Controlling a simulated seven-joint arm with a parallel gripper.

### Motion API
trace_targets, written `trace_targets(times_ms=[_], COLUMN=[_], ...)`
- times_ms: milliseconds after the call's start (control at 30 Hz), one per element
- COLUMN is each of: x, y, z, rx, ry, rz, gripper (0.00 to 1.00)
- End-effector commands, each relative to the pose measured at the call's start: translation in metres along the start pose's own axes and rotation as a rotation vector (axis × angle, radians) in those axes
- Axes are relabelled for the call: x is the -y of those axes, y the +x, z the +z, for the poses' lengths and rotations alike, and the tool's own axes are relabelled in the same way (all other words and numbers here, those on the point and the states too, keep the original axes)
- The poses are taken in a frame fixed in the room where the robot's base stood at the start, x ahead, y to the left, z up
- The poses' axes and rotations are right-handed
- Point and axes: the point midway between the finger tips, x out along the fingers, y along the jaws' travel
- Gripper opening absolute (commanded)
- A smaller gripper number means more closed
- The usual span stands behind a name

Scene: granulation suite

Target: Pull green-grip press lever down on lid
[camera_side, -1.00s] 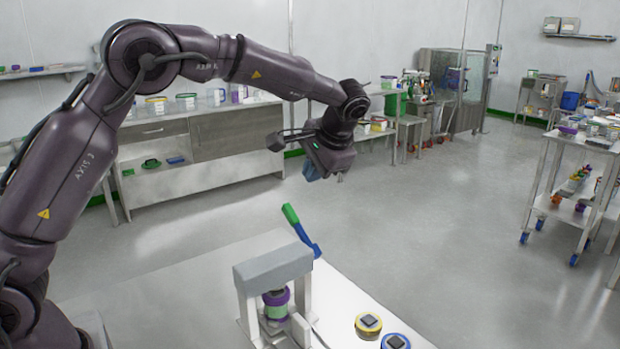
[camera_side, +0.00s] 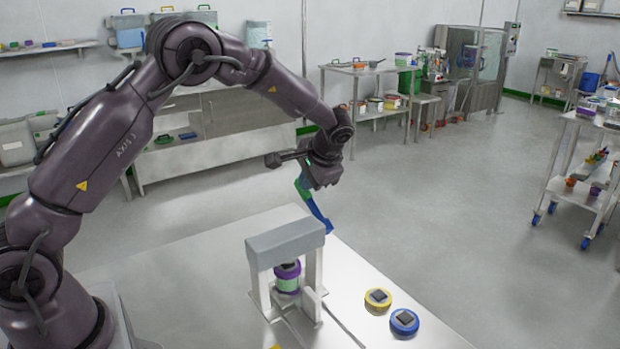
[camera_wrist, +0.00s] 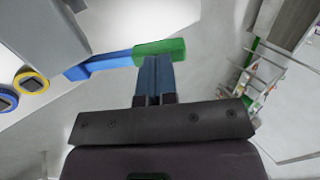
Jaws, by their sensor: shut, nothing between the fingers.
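The press (camera_side: 285,243) is a grey block on white posts on the bench. Its blue lever (camera_side: 317,214) rises up and left to a green grip (camera_side: 302,190), partly covered by my gripper. A small container (camera_side: 288,285) with a purple lid (camera_side: 288,269) stands upright under the press block. My gripper (camera_side: 308,182) is at the grip. In the wrist view, its blue-grey fingers (camera_wrist: 152,62) are shut together with nothing between them. Their tips meet the edge of the green grip (camera_wrist: 160,48); I cannot tell whether they touch. The blue lever (camera_wrist: 98,63) extends left.
A yellow-ringed disc (camera_side: 378,298) and a blue-ringed disc (camera_side: 404,321) lie on the bench (camera_side: 190,265) right of the press. Open floor lies beyond the bench. A white cart (camera_side: 580,175) stands far right, and cabinets (camera_side: 215,130) stand behind my arm.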

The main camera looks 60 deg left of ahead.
Motion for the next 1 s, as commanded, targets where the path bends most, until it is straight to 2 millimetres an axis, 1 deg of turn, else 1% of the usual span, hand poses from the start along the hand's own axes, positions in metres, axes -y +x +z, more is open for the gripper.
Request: trace_targets(times_ms=[233, 433, 700, 1000], x=[0.001, 0.005, 0.008, 0.005], y=[0.002, 0.011, 0.033, 0.060], z=[0.000, 0.001, 0.001, 0.001], rx=[0.000, 0.003, 0.002, 0.002], ry=[-0.001, -0.005, -0.007, -0.005], rz=[0.017, 0.097, 0.304, 0.542], gripper=[0.00, 0.00, 0.00, 0.00])
